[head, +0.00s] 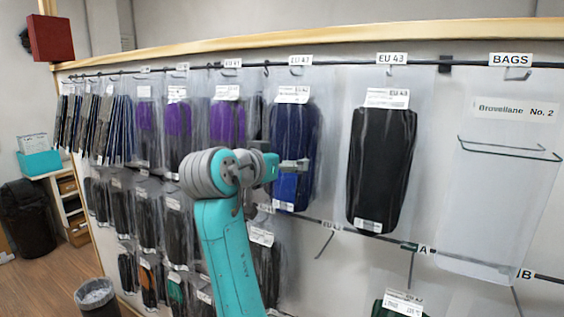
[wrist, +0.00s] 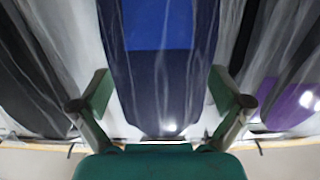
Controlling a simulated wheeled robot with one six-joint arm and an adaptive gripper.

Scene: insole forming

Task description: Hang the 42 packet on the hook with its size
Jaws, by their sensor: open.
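A clear packet with dark blue insoles (head: 290,132) hangs upright below the rail in the head view. The sign above it (head: 300,60) seems to read EU 42, and a small white tag is on its top. Its top appears to be at the hook under that sign; the exact contact is too small to tell. My gripper (head: 295,165) is open in front of the packet's middle. In the wrist view the blue packet (wrist: 158,75) lies between the two spread fingers of my gripper (wrist: 162,92), with a gap on each side.
A black packet (head: 382,160) hangs right of it under EU 43. Purple packets (head: 228,122) hang close on the left. A clear bag (head: 495,190) hangs under BAGS at the far right. A lower rail (head: 385,240) has an empty hook and more packets below.

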